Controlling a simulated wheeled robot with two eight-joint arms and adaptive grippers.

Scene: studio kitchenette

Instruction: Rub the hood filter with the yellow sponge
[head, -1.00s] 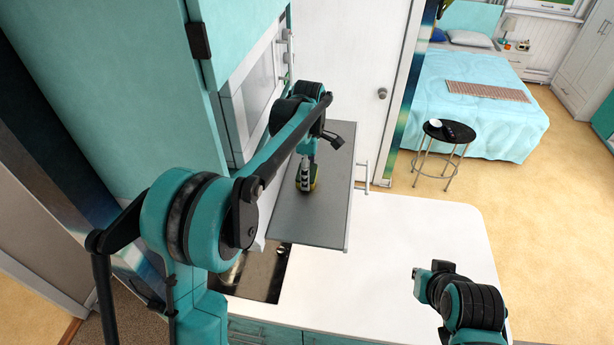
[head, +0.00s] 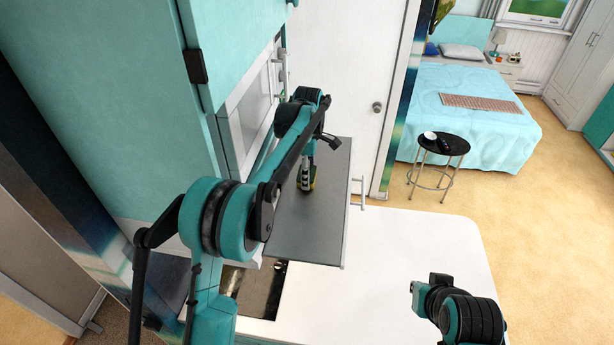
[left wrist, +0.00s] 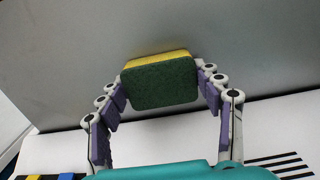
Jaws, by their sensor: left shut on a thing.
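My left gripper (head: 306,178) is shut on the yellow sponge (head: 308,187) over a flat grey panel, the hood filter (head: 305,237). In the left wrist view the sponge (left wrist: 160,84) sits between the fingertips of the gripper (left wrist: 162,80). Its dark green side faces the camera, and its yellow side faces the grey surface (left wrist: 255,50). The sponge is at or very close to the panel; I cannot tell whether it touches. My right arm shows at the lower right of the head view, but its gripper fingers are not visible.
A white worktop (head: 400,250) lies beyond and below the panel, mostly clear. A metal sink (head: 262,290) is partly hidden by my left arm. A tall teal cabinet (head: 110,90) stands close at the left. A black stool (head: 444,145) and a bed (head: 465,110) are farther off.

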